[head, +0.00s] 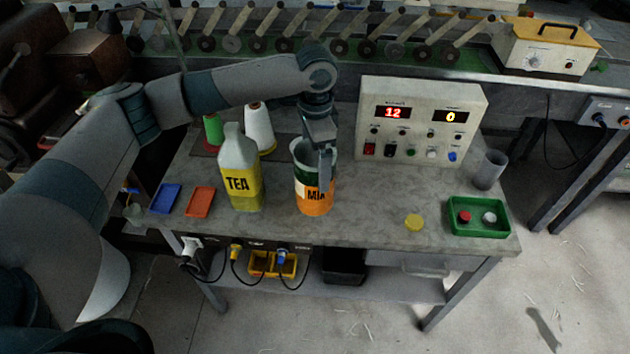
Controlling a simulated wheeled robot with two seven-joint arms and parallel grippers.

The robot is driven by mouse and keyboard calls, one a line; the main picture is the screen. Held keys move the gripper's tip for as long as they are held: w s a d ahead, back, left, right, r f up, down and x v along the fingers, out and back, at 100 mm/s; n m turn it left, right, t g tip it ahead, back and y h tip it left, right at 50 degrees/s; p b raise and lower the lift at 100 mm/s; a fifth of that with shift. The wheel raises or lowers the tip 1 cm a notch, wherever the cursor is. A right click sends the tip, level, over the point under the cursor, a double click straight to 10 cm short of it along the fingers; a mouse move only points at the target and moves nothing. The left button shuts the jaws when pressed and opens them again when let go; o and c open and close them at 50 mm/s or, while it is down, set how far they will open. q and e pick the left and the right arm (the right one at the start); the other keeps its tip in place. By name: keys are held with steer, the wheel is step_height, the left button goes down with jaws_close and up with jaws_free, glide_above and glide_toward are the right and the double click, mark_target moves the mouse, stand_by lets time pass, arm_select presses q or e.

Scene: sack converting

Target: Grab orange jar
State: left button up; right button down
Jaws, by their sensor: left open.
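The orange jar (314,204) stands upright on the grey workbench, with an orange lower part, a dark green band and a white rim. Black letters on its label are partly covered. My left gripper (322,160) points down at the jar, open. One finger shows in front of the jar's upper right side and hides part of it. The other finger is hard to make out, so I cannot tell whether the jaws are around the jar or touching it. My right gripper is not in view.
Thread cones (260,128) and a control box (420,120) stand behind.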

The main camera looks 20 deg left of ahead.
arm_select(q)
step_height(320, 180, down, 5)
steer(key=shift+w+a+f+p, duration=0.1)
steer(key=shift+a+p, duration=0.05)
steer(key=shift+p, duration=0.95)
steer(key=shift+c, duration=0.6)
steer(key=c, duration=1.2)
steer(key=shift+o, duration=0.2)
steer(key=shift+r, duration=0.3)
